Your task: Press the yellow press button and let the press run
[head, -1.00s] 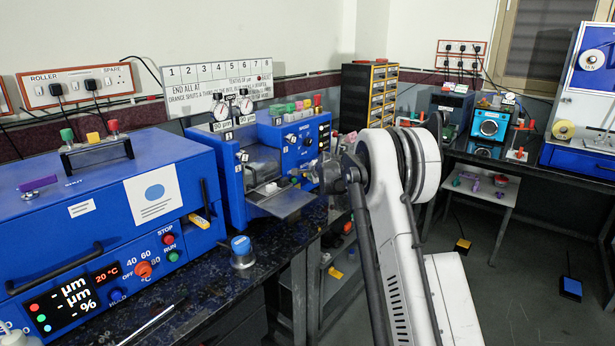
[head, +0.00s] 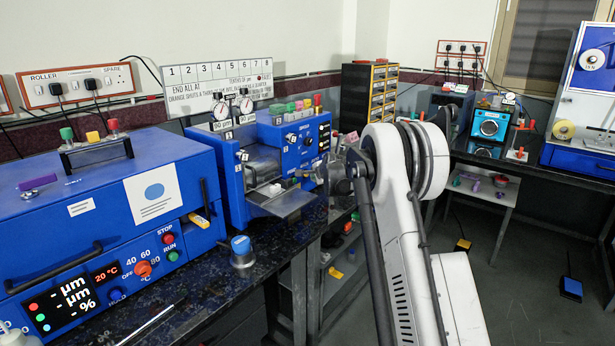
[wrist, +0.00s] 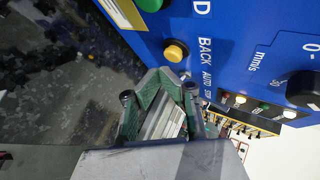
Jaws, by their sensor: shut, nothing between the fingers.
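A round yellow button (wrist: 175,51) sits on a blue control panel (wrist: 225,45) in the wrist view, with the word BACK printed beside it. My gripper (wrist: 165,76) is shut and empty. Its fingertips point at the panel just below the yellow button in the picture; I cannot tell whether they touch it. A green button (wrist: 150,4) is partly cut off at the top edge. In the head view, the blue machine with two dial gauges (head: 233,160) stands on the dark bench. My gripper is mostly hidden there behind my arm.
A black knob (wrist: 305,90) marked mm/s is right of the yellow button. In the head view, a larger blue machine (head: 100,190) with a 20 °C display stands left. A blue-topped metal cylinder (head: 241,252) stands on the bench (head: 290,240) near its front edge.

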